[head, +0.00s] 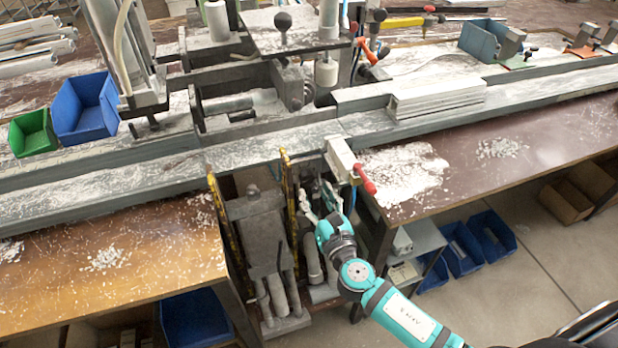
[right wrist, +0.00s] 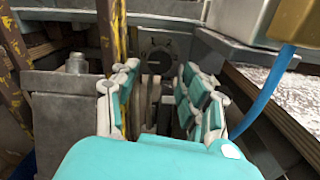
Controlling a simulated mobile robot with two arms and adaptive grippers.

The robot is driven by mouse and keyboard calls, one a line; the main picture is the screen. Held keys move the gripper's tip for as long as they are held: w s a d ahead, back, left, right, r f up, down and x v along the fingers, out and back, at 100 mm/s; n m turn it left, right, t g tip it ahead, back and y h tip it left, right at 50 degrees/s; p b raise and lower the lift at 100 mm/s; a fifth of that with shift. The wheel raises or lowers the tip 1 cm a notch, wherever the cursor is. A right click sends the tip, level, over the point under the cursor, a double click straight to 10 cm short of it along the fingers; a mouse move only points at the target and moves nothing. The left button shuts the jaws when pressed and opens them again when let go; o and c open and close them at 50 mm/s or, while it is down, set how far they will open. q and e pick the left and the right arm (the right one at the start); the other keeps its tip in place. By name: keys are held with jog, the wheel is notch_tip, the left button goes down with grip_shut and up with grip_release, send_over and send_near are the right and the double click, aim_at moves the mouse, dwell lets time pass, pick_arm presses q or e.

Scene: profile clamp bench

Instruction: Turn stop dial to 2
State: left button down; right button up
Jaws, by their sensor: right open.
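The likely stop dial (right wrist: 161,50) is a dark round face with a small central knob on a grey plate, under the bench, in the right wrist view. Its markings are too small to read, so its setting cannot be told. My right gripper (right wrist: 158,74) is open, its fingers pointing at the dial, one on each side of it in the picture; I see no contact. In the head view the right gripper (head: 320,200) reaches into the gap below the rail, and I cannot make out the dial there. My left gripper is not in view.
Yellow-black striped bars (head: 290,195) stand left of my right gripper. A grey block (head: 257,225) fills the gap's left side. The rail (head: 100,192) runs above.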

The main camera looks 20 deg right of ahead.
aim_at(308, 180)
jog(key=w, duration=0.5)
jog(key=shift+w+a, duration=0.1)
jog(key=shift+w, duration=0.05)
jog(key=c, duration=0.9)
